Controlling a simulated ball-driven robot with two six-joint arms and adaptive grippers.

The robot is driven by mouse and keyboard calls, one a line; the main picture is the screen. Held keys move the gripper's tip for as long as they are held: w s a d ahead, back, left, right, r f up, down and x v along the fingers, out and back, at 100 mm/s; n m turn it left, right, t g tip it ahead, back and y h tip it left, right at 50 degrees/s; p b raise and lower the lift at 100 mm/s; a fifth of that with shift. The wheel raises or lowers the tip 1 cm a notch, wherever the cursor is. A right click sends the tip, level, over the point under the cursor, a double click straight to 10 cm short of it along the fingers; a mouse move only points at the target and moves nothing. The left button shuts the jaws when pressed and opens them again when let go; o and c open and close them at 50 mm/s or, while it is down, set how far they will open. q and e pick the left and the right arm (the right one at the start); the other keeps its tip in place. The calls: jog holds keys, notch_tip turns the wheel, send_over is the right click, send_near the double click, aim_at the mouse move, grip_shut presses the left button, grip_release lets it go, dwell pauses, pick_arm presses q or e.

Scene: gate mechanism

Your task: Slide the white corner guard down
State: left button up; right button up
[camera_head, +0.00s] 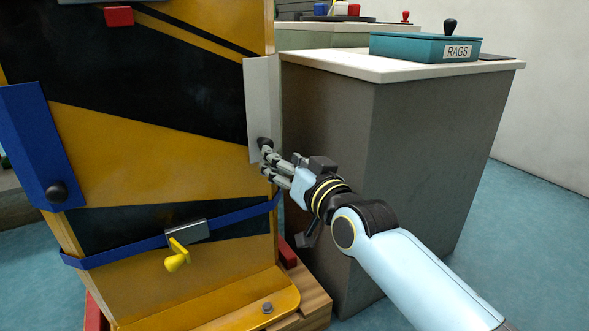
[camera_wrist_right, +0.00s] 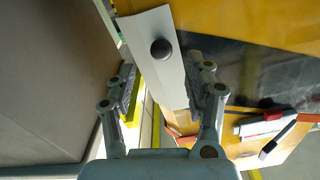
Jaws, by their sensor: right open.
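The white corner guard (camera_head: 262,100) sits upright on the right edge of the yellow-and-black panel in the head view. A dark round knob (camera_head: 264,143) is near its lower end. My right gripper (camera_head: 267,165) is at the guard's lower end, just below the knob. In the right wrist view the gripper (camera_wrist_right: 162,80) is open, with its fingers on either side of the white guard (camera_wrist_right: 148,28). The knob (camera_wrist_right: 161,48) lies just beyond the fingertips. I cannot tell whether the fingers touch the guard. My left gripper is not in view.
A blue strap (camera_head: 120,249) with a grey buckle (camera_head: 187,230) and yellow lever (camera_head: 177,255) crosses the panel below. A blue corner guard (camera_head: 40,140) is on the left edge. A grey cabinet (camera_head: 430,150) stands close behind my right arm, bearing a teal RAGS box (camera_head: 420,47).

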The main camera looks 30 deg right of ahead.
jog(key=s, duration=0.4)
jog(key=shift+s, duration=0.15)
